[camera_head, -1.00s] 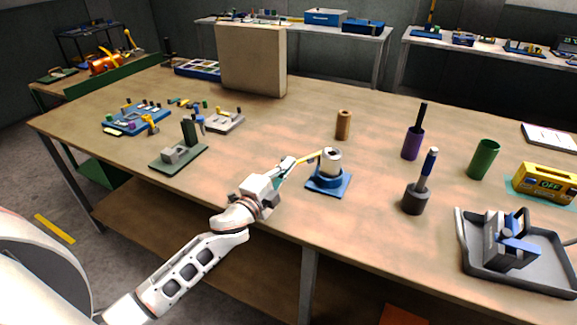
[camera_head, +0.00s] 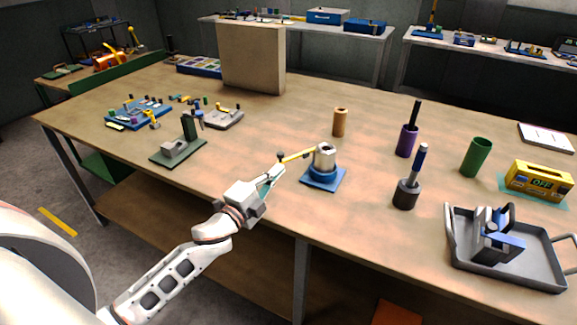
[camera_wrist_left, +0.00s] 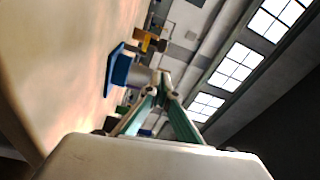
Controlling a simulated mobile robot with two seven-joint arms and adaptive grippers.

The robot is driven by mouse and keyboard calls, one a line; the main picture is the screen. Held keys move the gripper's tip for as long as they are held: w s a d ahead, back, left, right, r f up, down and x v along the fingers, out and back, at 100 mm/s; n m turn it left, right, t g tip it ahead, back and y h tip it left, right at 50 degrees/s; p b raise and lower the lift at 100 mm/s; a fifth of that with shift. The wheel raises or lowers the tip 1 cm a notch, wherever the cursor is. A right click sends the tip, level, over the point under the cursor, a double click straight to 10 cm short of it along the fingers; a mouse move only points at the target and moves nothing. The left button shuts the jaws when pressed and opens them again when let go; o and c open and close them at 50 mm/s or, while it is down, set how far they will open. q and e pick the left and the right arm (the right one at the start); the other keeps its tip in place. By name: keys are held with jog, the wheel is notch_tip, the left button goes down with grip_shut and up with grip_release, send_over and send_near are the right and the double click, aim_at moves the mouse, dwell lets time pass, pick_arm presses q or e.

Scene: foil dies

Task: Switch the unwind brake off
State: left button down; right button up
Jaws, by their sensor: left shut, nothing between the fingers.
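A device that I take to be the unwind brake stands near the table's front edge. It has a blue square base (camera_head: 323,178), a metal cylinder (camera_head: 324,158) on top and a yellow lever (camera_head: 297,156) pointing left. My left gripper (camera_head: 279,170) is shut and empty, just below the lever's left end; I cannot tell whether they touch. In the left wrist view its green fingers (camera_wrist_left: 160,88) come together close to the metal cylinder (camera_wrist_left: 140,76) and the blue base (camera_wrist_left: 119,70). My right gripper is not in view.
A yellow box (camera_head: 541,181) at the right shows "OFF". A grey tray (camera_head: 460,268) with a blue and grey fixture is at front right. A dark holder (camera_head: 406,196), a brown cylinder (camera_head: 340,122) and a green stand (camera_head: 178,150) are around.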

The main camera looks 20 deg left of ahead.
pick_arm(q)
jog(key=shift+s+a, duration=0.3)
jog(key=shift+s, duration=0.55)
jog(key=shift+s+a, duration=0.3)
jog(key=shift+s, duration=0.55)
jog(key=s+a+f+n+g+y, duration=0.2)
jog(key=s+f+n+g+y, duration=0.3)
jog(key=s, duration=0.7)
jog(key=s+a+f+n+g+y, duration=0.2)
jog(key=s+f+n+g, duration=0.5)
jog(key=s, duration=0.5)
jog(key=d+f+n+t+h, duration=0.1)
jog(key=d+f+t+h, duration=0.3)
jog(key=d+f, duration=1)
jog(key=w+d+h, duration=0.1)
jog(key=d+h, duration=0.1)
jog(key=h, duration=0.1)
jog(key=shift+d+f, duration=0.2)
jog(key=shift+d, duration=0.05)
